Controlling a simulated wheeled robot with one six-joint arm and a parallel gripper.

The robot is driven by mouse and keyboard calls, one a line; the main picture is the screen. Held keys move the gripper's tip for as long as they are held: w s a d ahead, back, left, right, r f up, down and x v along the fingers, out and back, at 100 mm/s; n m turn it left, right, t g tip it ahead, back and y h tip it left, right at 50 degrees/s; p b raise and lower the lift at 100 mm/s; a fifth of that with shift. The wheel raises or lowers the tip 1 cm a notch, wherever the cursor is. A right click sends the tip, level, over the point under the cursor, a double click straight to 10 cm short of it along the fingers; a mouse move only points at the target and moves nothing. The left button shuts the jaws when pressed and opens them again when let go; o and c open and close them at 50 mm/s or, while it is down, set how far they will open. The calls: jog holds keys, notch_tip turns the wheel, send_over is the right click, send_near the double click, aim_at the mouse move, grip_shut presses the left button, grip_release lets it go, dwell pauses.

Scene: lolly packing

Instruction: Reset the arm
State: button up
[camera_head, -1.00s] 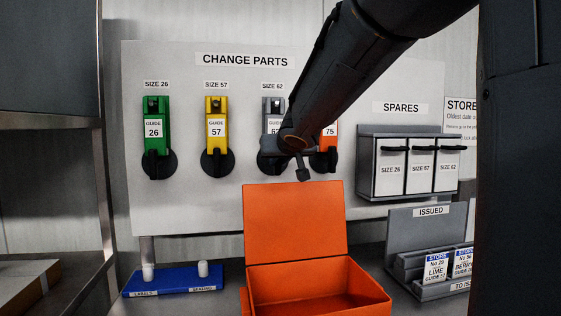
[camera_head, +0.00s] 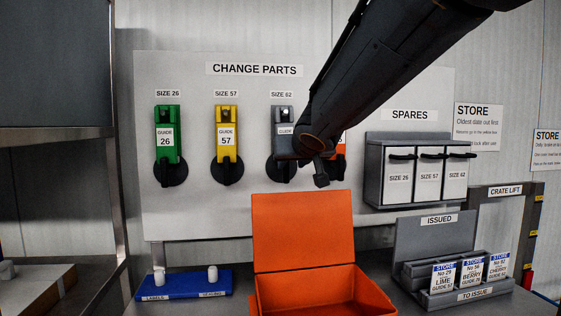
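My arm (camera_head: 385,75) reaches in from the upper right, and its dark end (camera_head: 312,150) hangs in front of the change parts board. A small dark piece at its tip shows below, but I cannot make out two fingers or whether they are open. Nothing is seen hanging from it. The arm's end covers part of the grey size 62 guide (camera_head: 281,120) and most of the orange guide (camera_head: 339,165).
The open orange box (camera_head: 303,228) stands below the arm's end. A green guide (camera_head: 166,135), a yellow guide (camera_head: 226,135), spares cabinet (camera_head: 400,152), issued rack (camera_head: 436,240) with several cards, and blue tray (camera_head: 190,285) surround it. A metal shelf (camera_head: 60,135) stands left.

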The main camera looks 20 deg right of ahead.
jog(key=shift+s+r, duration=0.1)
jog(key=shift+s, duration=0.25)
jog(key=shift+r, duration=0.1)
